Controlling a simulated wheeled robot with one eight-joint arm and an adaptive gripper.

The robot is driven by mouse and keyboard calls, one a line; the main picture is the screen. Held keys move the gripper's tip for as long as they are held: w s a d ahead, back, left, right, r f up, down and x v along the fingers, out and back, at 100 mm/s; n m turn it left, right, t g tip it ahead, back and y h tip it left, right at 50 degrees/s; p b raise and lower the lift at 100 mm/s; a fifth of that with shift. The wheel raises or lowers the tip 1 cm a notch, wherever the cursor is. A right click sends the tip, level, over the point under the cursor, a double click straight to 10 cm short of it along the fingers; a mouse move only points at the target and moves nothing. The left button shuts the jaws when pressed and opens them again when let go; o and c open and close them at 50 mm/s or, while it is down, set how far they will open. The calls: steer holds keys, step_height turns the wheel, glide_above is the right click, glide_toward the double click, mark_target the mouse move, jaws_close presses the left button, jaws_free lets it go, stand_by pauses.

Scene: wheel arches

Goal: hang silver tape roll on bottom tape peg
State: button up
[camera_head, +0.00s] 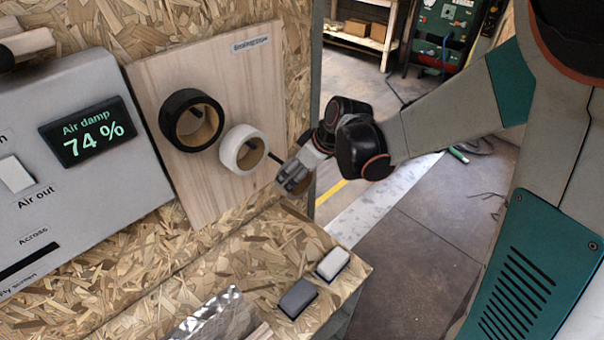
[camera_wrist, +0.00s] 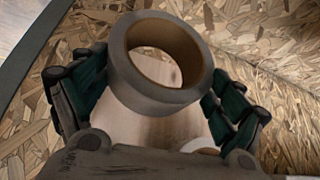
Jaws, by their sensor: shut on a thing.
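The silver tape roll (camera_wrist: 152,95), grey with a brown core, sits between the fingers of my gripper (camera_wrist: 155,78) in the wrist view. My gripper is shut on it, and the hole shows pale wood behind. In the head view my gripper (camera_head: 291,178) is in front of the lower right part of the wooden board (camera_head: 165,95) and mostly hides the roll. A thin dark rod (camera_head: 276,157) shows between the white roll and my gripper. I cannot tell whether it is the bottom peg or whether the silver roll touches it.
A black tape roll (camera_head: 191,120) and a white tape roll (camera_head: 243,150) hang on the board, above and left of my gripper. A grey panel with a display (camera_head: 87,132) stands left. Two small blocks (camera_head: 332,263) (camera_head: 298,298) lie on the chipboard ledge (camera_head: 235,265) below.

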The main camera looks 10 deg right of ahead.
mark_target(281, 161)
steer(key=shift+w+a+f, duration=0.1)
steer(key=shift+w+a, duration=0.4)
steer(key=shift+w, duration=0.25)
steer(key=shift+w+a+f, duration=0.1)
steer(key=shift+w+a, duration=0.45)
steer(key=shift+w, duration=0.25)
steer(key=shift+w+a, duration=0.5)
steer(key=shift+w, duration=0.25)
steer(key=shift+w+a+f+b, duration=0.3)
steer(key=shift+w+f+b, duration=0.2)
steer(key=shift+b, duration=0.15)
steer(key=o, duration=1.3)
